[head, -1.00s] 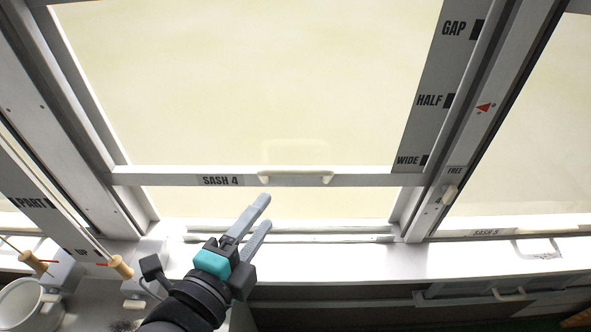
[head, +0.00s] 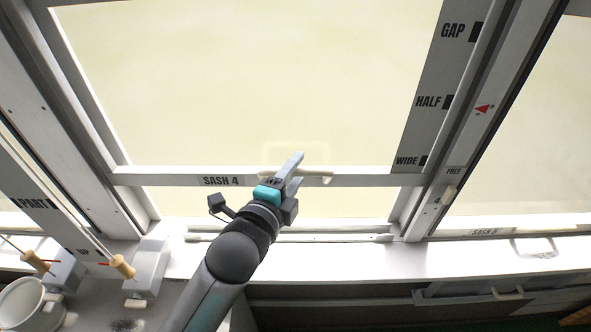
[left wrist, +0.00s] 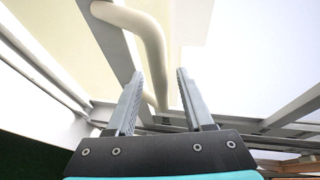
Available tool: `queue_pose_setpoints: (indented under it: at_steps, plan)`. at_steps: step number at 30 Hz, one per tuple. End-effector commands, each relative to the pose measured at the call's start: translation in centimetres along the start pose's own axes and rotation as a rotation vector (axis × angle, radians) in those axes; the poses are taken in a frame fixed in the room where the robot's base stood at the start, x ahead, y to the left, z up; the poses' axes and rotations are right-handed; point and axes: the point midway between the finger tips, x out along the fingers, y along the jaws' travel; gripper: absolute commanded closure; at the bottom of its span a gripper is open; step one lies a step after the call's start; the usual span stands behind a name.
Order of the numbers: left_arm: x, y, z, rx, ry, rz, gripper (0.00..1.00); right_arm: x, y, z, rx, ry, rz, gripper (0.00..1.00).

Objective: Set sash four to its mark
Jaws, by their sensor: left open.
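Sash four is a large pane with a grey bottom rail (head: 150,178) lettered SASH 4; a gap shows below the rail. A pale bar handle (head: 318,174) is on the rail. My left gripper (head: 292,166) is open at the handle, partly hiding it. In the left wrist view the handle (left wrist: 150,40) runs between the spread fingers (left wrist: 158,76); I cannot tell if they touch it. A grey scale strip (head: 436,65) at the right reads GAP, HALF and WIDE. A red arrow (head: 483,108) on the jamb appears nearest HALF. The right gripper is not visible.
A small pale catch (head: 449,195) sits below the word FREE. Sash 5 (head: 490,232) is at the right. A white sill (head: 350,262) runs below. At the lower left are a white pot (head: 22,305) and wooden cord pulls (head: 122,267). The PART strip (head: 35,203) is at the left.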

Motion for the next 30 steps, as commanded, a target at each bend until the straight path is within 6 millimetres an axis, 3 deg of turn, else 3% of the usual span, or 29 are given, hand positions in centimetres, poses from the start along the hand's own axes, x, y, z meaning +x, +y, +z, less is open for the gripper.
queue_pose_setpoints:
  at_steps: [11,24,30]
  plan:
    - [0.39,-0.04,0.01,0.0,0.0,-0.001,0.49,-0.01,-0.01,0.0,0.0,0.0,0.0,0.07]
    - [0.36,-0.02,0.02,0.0,0.0,0.0,0.98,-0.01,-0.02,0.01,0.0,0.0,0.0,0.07]
    - [0.36,-0.01,0.02,0.0,0.0,0.0,1.0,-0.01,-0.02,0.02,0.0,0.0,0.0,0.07]
